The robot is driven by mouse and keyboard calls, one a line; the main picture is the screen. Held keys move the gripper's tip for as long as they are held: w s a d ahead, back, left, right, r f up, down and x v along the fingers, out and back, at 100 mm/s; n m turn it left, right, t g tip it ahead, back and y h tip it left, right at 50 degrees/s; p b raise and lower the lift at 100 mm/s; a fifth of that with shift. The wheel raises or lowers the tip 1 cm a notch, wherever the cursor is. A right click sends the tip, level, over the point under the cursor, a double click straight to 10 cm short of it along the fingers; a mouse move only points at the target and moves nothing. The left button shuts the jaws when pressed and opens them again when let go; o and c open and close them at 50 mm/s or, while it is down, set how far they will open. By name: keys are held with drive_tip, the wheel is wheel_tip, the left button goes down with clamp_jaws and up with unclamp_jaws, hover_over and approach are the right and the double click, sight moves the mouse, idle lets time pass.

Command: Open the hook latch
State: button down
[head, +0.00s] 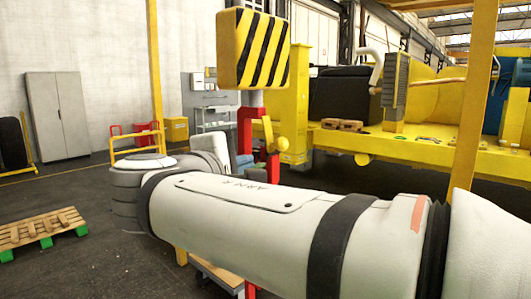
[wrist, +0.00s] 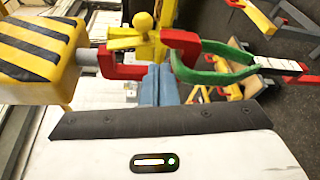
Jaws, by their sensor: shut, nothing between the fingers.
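A red hook hangs under the yellow-and-black striped block (head: 255,48). In the wrist view the block (wrist: 40,50) is at left, and the red hook (wrist: 120,66) extends sideways from its grey shank. A yellow piece with a round knob (wrist: 141,24), apparently the latch, sits beside the hook. My gripper (wrist: 158,74) has its blue fingers together with nothing between them. The fingertips overlap the hook's opening region in the picture, close to its red edge. I cannot tell whether they touch the hook or latch. My arm hides the lower part of the scene in the head view.
A green loop (wrist: 212,72) lies by the hook's right end in the wrist view. In the head view, a yellow machine (head: 410,150) stands behind at right, a wooden pallet (head: 42,232) lies at left, and a grey cabinet (head: 58,115) stands by the wall.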

drive_tip(key=shift+s+a+r+t, duration=0.15)
drive_tip(key=shift+a+r+t, duration=0.25)
drive_tip(key=shift+a+r, duration=0.25)
drive_tip(key=p+x, duration=0.3)
drive_tip(key=x, duration=0.7)
